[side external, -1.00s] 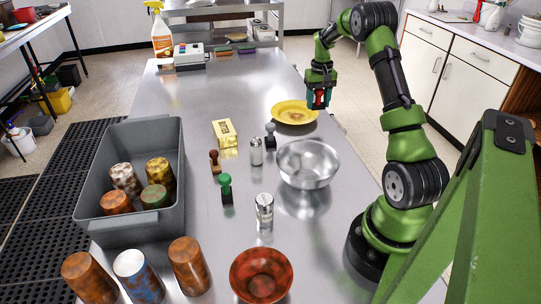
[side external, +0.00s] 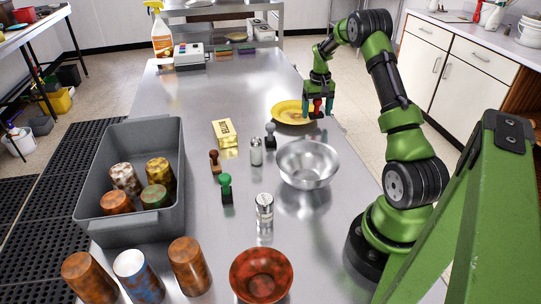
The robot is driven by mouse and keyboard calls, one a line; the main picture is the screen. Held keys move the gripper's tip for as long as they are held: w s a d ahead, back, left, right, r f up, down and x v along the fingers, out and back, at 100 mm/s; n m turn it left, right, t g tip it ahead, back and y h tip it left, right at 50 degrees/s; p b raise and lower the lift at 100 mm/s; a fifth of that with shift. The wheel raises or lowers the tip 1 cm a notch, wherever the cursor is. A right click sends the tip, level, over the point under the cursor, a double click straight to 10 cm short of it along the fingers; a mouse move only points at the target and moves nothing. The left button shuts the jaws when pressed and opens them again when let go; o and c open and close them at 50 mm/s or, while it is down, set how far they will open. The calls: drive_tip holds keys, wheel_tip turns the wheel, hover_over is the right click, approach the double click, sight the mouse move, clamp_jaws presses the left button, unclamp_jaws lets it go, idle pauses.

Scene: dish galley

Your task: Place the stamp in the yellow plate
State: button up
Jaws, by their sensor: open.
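A red-handled stamp (side external: 317,107) with a dark base stands upright between the fingers of my gripper (side external: 318,109). It is at the right edge of the yellow plate (side external: 284,115); I cannot tell whether its base rests on the rim or just beside it. My gripper points down, open, with one teal finger on each side of the stamp. Three other stamps stand on the table: a black one (side external: 270,137), a brown one (side external: 214,161) and a green one (side external: 226,188).
A metal bowl (side external: 308,178), a yellow butter box (side external: 225,133) and two shakers (side external: 256,152) stand nearer the camera. A grey bin (side external: 130,218) holds several cups at left. A red bowl (side external: 262,290) and three cups (side external: 189,266) are in front. The table's back middle is clear.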

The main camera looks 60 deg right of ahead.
wheel_tip(320, 180, up, 12)
drive_tip(key=shift+f, duration=0.15)
drive_tip(key=shift+w+a+r, duration=0.1)
drive_tip(key=shift+r, duration=0.25)
drive_tip(key=a+r+n+t, duration=0.15)
drive_tip(key=a+r, duration=0.45)
drive_tip(key=a, duration=0.6)
drive_tip(key=a+r+n+t, duration=0.1)
drive_tip(key=a+r+t, duration=0.3)
drive_tip(key=a, duration=0.9)
drive_tip(key=s+a+f+n+t+y, duration=0.1)
drive_tip(key=s+a+n+y, duration=0.1)
drive_tip(key=s+a, duration=1)
drive_tip(key=a, duration=0.4)
drive_tip(key=shift+t, duration=0.35)
